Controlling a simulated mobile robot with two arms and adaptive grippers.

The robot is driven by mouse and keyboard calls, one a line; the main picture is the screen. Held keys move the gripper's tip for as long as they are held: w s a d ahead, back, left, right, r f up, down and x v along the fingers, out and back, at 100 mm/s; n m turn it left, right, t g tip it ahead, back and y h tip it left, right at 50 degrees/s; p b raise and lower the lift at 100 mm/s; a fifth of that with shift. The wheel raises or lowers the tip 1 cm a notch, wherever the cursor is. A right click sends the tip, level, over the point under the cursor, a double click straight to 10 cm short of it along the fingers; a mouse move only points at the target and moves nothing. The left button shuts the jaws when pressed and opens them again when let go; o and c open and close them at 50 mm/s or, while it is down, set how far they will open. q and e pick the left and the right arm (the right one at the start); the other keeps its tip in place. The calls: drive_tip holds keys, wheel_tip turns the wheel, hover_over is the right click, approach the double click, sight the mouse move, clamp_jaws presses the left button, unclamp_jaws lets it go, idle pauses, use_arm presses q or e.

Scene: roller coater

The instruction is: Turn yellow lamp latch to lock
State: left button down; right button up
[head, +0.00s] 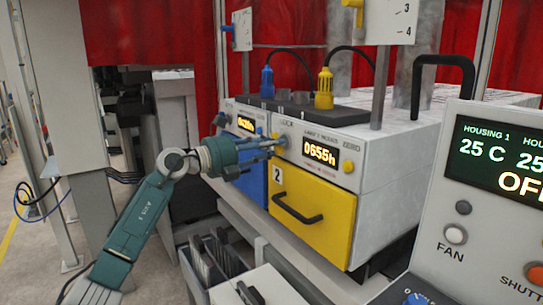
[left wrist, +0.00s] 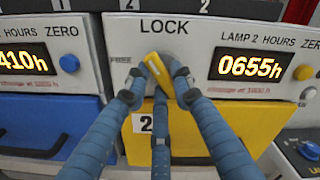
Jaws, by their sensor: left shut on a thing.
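The yellow lamp latch (left wrist: 159,72) shows in the left wrist view, on the white panel under the LOCK label and to the right of the small FREE label. It is tilted, its upper end leaning left. My left gripper (left wrist: 155,78) has its blue fingers closed around the latch. In the head view the same gripper (head: 276,144) reaches the panel left of the 0655h display (head: 320,152), and its fingers largely hide the latch. The yellow drawer (head: 315,215), marked 2, is below, shut. My right gripper is not in view.
A blue drawer (left wrist: 40,120) is left of the yellow one. Blue (head: 267,80) and yellow (head: 324,88) cable plugs stand on top of the machine. A control console (head: 490,210) stands at the right, and a file bin (head: 215,258) below the drawers.

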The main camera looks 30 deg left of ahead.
use_arm(q)
drive_tip(key=m+b, duration=0.3)
drive_tip(key=m, duration=0.3)
drive_tip(key=shift+m+b, duration=0.3)
drive_tip(key=shift+m, duration=0.1)
drive_tip(key=shift+a, duration=0.1)
idle(0.3)
drive_tip(key=c, duration=1.4)
unclamp_jaws()
drive_tip(key=shift+a, duration=0.1)
drive_tip(key=shift+r, duration=0.1)
drive_tip(key=shift+v, duration=5.95)
